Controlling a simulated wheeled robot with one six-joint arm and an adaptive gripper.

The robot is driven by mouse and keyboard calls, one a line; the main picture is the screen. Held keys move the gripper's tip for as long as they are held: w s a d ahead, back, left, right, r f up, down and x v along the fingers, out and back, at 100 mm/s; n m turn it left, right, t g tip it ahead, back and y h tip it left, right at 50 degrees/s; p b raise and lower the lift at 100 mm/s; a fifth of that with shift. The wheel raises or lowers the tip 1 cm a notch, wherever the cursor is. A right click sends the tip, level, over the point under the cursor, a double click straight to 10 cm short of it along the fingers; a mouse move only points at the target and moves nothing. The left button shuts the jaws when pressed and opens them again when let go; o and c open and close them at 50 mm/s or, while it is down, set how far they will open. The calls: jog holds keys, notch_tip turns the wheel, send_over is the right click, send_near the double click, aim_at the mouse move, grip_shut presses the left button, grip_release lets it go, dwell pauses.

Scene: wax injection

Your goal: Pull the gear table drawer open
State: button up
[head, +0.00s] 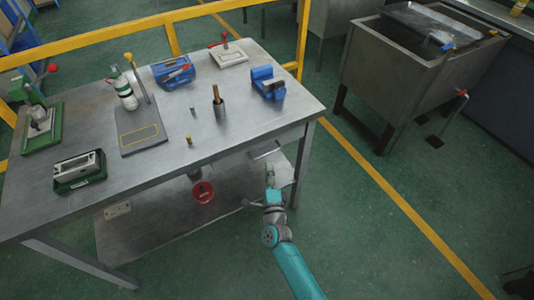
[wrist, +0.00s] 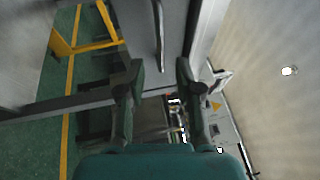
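The grey metal gear table (head: 170,175) stands at the left of the head view. Its drawer front (head: 285,138) is under the right end of the tabletop and looks shut. A thin bar handle (head: 265,152) sticks out from it. My gripper (head: 270,168) is just in front of the handle, below the tabletop edge. In the wrist view, my gripper (wrist: 158,72) is open, with a dark finger on each side. The handle (wrist: 159,35) shows as a bar ahead, lined up between the fingertips. I see no finger closed on it.
Tools and small parts stand on the tabletop, including a blue vise-like block (head: 268,83). A red round object (head: 203,192) is below the table. A metal sink (head: 405,65) stands at the right. The green floor between is clear, with a yellow line (head: 390,190).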

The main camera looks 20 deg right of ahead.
aim_at(267, 154)
jog(key=x, duration=0.7)
jog(key=shift+w, duration=0.1)
grip_shut()
